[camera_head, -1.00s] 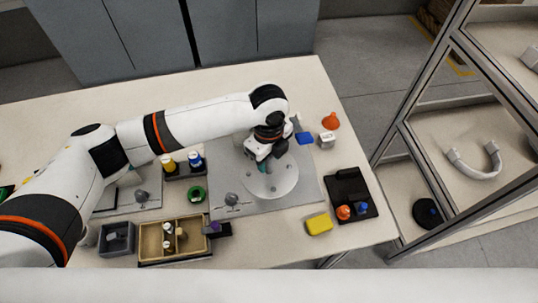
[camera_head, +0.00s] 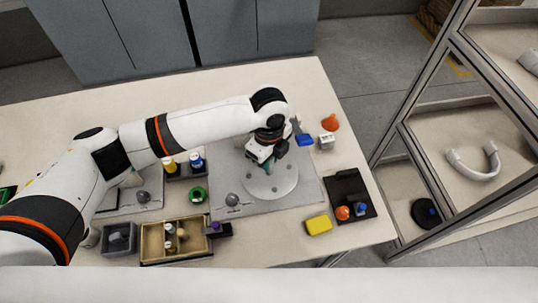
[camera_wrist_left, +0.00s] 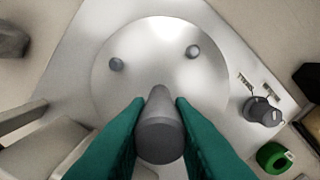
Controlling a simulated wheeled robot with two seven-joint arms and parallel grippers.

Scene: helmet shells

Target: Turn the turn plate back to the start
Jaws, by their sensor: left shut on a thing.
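The turn plate (camera_head: 275,183) is a round, light grey disc on a grey base plate (camera_head: 305,190) on the table. My left gripper (camera_head: 264,165) reaches over the rear left part of the disc. In the wrist view its green fingers (camera_wrist_left: 158,130) are shut on a grey upright post (camera_wrist_left: 160,128). The post's foot is hidden. My right gripper is not in view.
A grey knob (camera_head: 232,199) stands on the base plate left of the disc. A green ring (camera_head: 197,194), a tan tray (camera_head: 150,241) and a yellow block (camera_head: 319,224) lie nearby.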

